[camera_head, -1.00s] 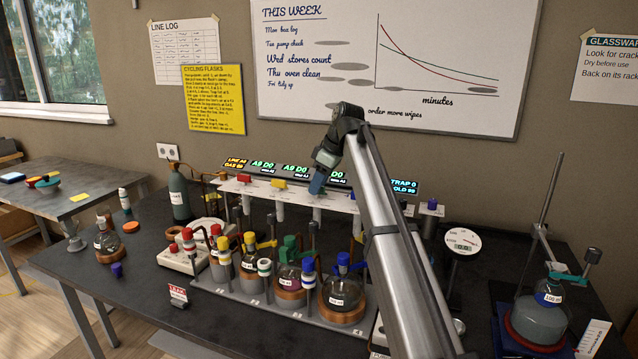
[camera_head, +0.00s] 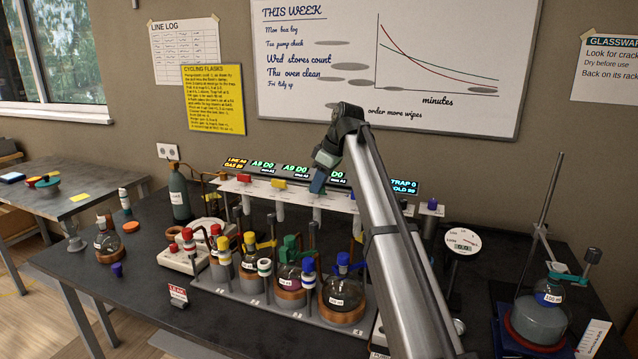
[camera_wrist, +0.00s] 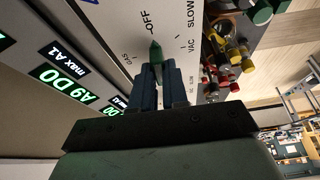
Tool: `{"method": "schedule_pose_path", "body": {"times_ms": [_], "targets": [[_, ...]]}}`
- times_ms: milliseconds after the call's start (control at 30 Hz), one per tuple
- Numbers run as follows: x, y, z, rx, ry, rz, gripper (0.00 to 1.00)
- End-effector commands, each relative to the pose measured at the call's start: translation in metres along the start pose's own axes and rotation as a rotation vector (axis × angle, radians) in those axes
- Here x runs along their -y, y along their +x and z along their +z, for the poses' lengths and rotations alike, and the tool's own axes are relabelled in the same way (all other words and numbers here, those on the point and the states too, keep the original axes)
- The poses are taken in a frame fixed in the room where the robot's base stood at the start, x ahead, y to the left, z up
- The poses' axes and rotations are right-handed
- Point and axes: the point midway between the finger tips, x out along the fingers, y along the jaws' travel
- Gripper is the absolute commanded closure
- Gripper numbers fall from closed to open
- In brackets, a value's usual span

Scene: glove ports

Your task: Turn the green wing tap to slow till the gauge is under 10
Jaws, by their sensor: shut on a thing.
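The green wing tap (camera_wrist: 155,52) is at the top centre of the wrist view, on a white panel (camera_wrist: 112,28) marked OFF, GAS, VAC and SLOW. Its pointed end faces roughly toward OFF. My gripper (camera_wrist: 158,74) is shut on the tap, with a dark finger on each side. In the head view my gripper (camera_head: 317,187) is at the white rail (camera_head: 345,203), and hides the tap there. Lit displays (camera_head: 295,170) stand behind the rail; one reads A9 D0 in the wrist view (camera_wrist: 75,86). Part of the display row is hidden by my arm.
A yellow tap (camera_head: 244,180) and a red tap (camera_head: 279,183) sit left of my gripper on the rail. Several capped flasks (camera_head: 343,292) stand below in front.

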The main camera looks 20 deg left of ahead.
Motion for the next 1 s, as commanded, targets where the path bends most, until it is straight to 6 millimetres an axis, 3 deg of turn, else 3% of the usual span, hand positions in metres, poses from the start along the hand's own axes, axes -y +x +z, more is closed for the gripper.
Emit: {"method": "schedule_pose_path", "body": {"times_ms": [1000], "targets": [[0.0050,0.0010,-0.0018,0.000,0.730,0.303,1.00]]}}
